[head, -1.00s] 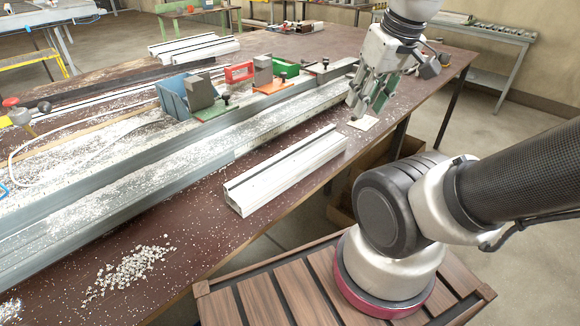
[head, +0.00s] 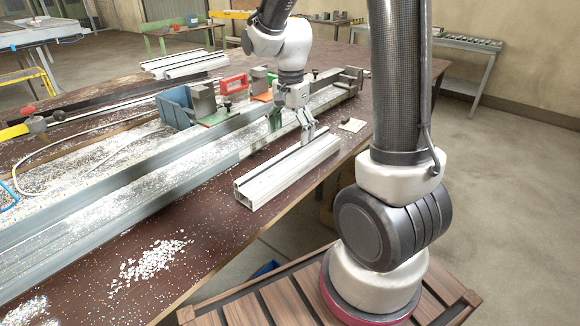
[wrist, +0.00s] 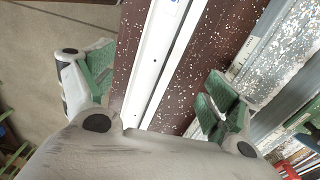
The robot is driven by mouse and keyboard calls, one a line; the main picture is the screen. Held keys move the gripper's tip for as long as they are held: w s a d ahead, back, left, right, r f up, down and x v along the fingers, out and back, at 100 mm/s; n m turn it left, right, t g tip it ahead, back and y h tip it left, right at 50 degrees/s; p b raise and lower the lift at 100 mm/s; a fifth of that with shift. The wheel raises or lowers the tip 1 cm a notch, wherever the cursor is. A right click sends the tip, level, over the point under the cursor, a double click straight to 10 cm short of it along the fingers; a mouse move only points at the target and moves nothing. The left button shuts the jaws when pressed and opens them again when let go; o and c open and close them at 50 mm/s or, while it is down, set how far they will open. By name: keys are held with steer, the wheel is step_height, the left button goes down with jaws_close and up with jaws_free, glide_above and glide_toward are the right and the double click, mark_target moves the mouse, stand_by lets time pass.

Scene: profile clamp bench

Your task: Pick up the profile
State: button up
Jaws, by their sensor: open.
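The profile (head: 275,177) is a white bar with dark grooves along it, lying on the brown bench near its front edge. My gripper (head: 291,128) is over the far end of the profile, pointing down, its fingers apart. In the wrist view the profile (wrist: 163,62) runs between the two green-padded fingers of my gripper (wrist: 157,95), with a gap on each side. The fingers do not touch it there. How high the fingertips are above the bench is hard to tell.
A long grey metal rail (head: 120,165) with white chips runs beside the profile. Clamps, a blue block (head: 174,108) and a red-handled piece (head: 233,84) stand behind. A chip pile (head: 152,262) lies at the front; a small pale plate (head: 352,125) lies right of my gripper.

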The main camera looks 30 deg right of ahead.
mark_target(291, 163)
steer(key=shift+f+m, duration=0.1)
steer(key=shift+m, duration=0.2)
steer(key=shift+f, duration=0.35)
steer(key=f, duration=0.7)
steer(key=shift+s+a, duration=0.1)
steer(key=shift+a, duration=0.1)
steer(key=shift+r, duration=0.1)
steer(key=c, duration=1.7)
steer(key=shift+s, duration=0.15)
jaws_close()
